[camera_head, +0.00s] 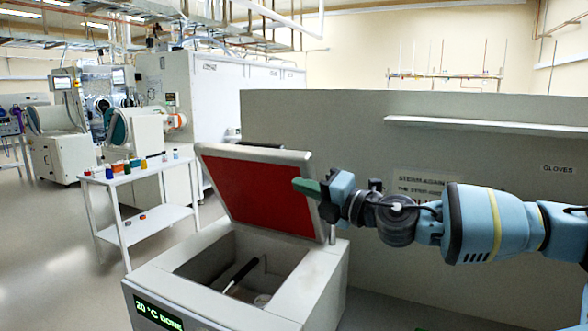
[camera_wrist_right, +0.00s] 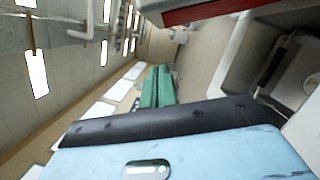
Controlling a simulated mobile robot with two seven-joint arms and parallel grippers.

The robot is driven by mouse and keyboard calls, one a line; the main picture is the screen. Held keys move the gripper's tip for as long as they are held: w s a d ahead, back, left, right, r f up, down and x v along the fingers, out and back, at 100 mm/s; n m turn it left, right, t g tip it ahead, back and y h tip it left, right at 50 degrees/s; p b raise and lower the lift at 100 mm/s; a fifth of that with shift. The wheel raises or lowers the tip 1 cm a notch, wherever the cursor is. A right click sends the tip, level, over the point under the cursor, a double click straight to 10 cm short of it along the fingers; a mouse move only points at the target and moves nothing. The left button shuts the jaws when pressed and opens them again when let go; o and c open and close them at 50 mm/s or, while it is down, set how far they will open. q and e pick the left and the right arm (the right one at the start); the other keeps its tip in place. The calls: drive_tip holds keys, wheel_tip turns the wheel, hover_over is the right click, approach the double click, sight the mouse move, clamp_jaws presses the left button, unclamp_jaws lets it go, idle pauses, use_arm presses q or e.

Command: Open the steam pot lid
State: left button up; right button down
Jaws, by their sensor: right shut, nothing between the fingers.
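The steam pot (camera_head: 310,290) is a pale box with a green display (camera_head: 158,314) on its front that reads "20 °C" and a further word. Its lid (camera_head: 208,154), pale with a red underside, stands raised and tilted back over the open cavity. My right gripper (camera_head: 305,187) is shut and empty, with its green fingers in front of the red underside; whether they touch it I cannot tell. In the right wrist view the shut green fingers (camera_wrist_right: 157,88) show, with the lid's red edge (camera_wrist_right: 205,11) above. My left gripper is not in view.
Inside the cavity lies a dark-handled item (camera_head: 243,274). A white cart (camera_head: 160,217) with small coloured bottles stands to the left. A grey partition (camera_head: 350,140) with a shelf (camera_head: 480,125) rises behind the pot.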

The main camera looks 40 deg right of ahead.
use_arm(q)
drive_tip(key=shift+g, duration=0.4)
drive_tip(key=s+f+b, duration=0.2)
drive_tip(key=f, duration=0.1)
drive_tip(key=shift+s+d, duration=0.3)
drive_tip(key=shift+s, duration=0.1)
use_arm(e)
drive_tip(key=w+d+r, duration=0.2)
drive_tip(key=w, duration=0.4)
drive_tip(key=shift+d+r, duration=0.15)
drive_tip(key=shift+d, duration=0.05)
